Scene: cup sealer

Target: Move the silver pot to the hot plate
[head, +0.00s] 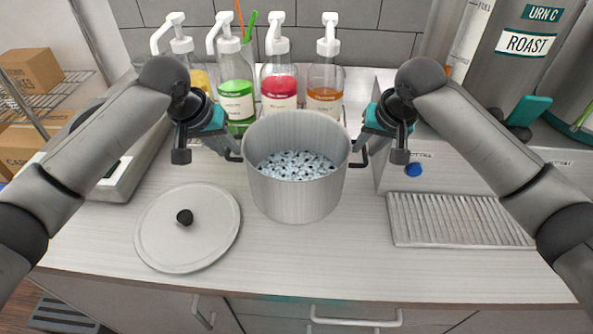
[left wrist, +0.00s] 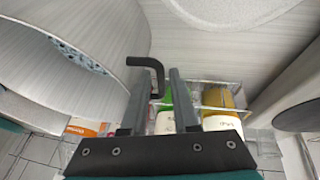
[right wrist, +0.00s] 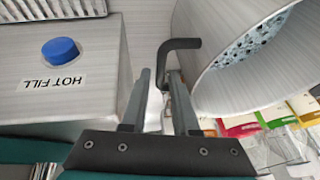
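The silver pot (head: 298,200) stands upright in the middle of the counter, with pale bluish pieces inside. Its dark side handles show at left and right. My left gripper (head: 232,150) is at the left handle; in the left wrist view the handle (left wrist: 148,63) reaches between the spread fingers, with gaps visible. My right gripper (head: 362,152) is at the right handle; in the right wrist view this handle (right wrist: 182,43) also reaches between the parted fingers. A low grey appliance (head: 112,180) at the left, partly behind my left arm, may be the hot plate.
A round lid (head: 188,235) with a black knob lies left of the pot. Several pump bottles (head: 237,95) stand close behind it. A metal box with a blue button (head: 413,170) and a drip grate (head: 455,220) are at the right. The counter front is clear.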

